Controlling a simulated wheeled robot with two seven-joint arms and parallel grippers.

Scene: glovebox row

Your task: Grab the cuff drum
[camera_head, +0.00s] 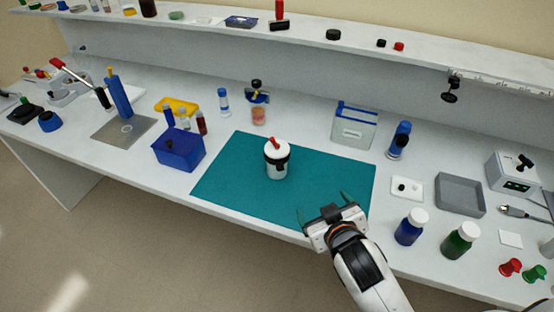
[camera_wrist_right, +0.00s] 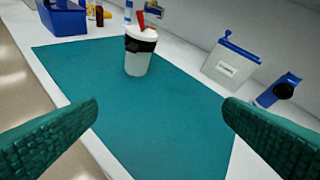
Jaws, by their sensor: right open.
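The cuff drum looks to be the white cylinder (camera_head: 277,160) with a black band and a red piece on top. It stands upright on the teal mat (camera_head: 225,180), near the mat's middle. In the right wrist view the drum (camera_wrist_right: 139,52) stands at the upper middle, beyond the fingers. My right gripper (camera_head: 322,204) is over the mat's front right corner, open and empty, with its green fingers spread wide. In the right wrist view the fingers (camera_wrist_right: 155,125) frame bare mat, apart from the drum. My left gripper is not in view.
A blue box (camera_head: 180,150) stands left of the mat and a blue-lidded clear container (camera_head: 353,128) behind it. White-capped blue (camera_head: 410,228) and green (camera_head: 459,241) bottles stand right of my right gripper. The mat around the drum is clear. A shelf (camera_head: 330,52) runs along the back.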

